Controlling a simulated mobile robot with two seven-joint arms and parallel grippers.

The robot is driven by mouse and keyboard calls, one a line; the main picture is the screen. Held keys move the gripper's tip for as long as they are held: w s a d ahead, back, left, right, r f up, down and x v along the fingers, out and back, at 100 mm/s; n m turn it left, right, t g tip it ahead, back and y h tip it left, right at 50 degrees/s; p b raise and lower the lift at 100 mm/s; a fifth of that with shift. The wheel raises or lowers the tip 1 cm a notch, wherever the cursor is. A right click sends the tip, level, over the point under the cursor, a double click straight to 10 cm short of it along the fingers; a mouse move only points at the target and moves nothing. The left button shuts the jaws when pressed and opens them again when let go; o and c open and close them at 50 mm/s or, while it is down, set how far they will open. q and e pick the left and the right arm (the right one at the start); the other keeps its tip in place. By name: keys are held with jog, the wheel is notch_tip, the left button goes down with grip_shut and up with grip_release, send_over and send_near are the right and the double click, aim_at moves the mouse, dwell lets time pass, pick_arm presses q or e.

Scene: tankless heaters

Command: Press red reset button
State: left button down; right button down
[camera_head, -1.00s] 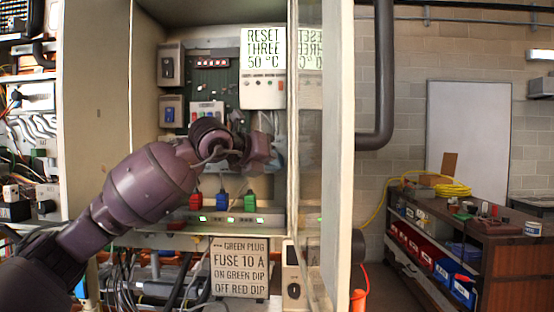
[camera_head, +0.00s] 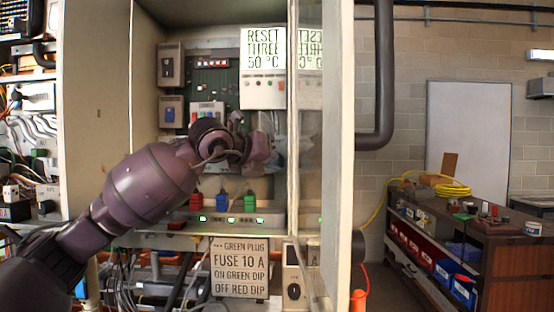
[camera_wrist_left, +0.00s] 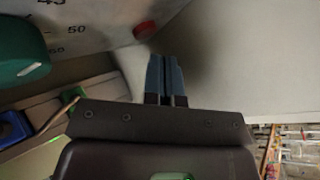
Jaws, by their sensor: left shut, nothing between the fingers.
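The red button (camera_wrist_left: 145,30) shows in the left wrist view as a small round cap on a pale panel (camera_wrist_left: 95,20). It is beside printed dial numbers, including 50, and a teal knob (camera_wrist_left: 22,50). My left gripper (camera_wrist_left: 165,62) is shut and empty, its fingertips pointing toward the panel just below and right of the button in the picture. Whether they touch it cannot be told. In the head view, my left gripper (camera_head: 262,150) reaches into the open cabinet and hides the panel behind it. My right gripper is not in view.
A sign (camera_head: 264,48) reading "RESET THREE 50 °C" hangs above a white control box (camera_head: 262,93). The glass cabinet door (camera_head: 312,150) stands close on the right. A ledge with coloured plugs (camera_head: 222,200) lies below my arm. A workbench (camera_head: 490,240) is at the right.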

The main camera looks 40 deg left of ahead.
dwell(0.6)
pick_arm(q)
jog(key=shift+w, duration=0.1)
jog(key=shift+w+a, duration=0.2)
jog(key=shift+w, duration=0.1)
jog(key=shift+w+a, duration=0.2)
jog(key=shift+w, duration=0.1)
dwell(0.9)
jog(key=shift+s, duration=0.15)
jog(key=shift+s+d, duration=0.4)
jog(key=shift+s, duration=0.15)
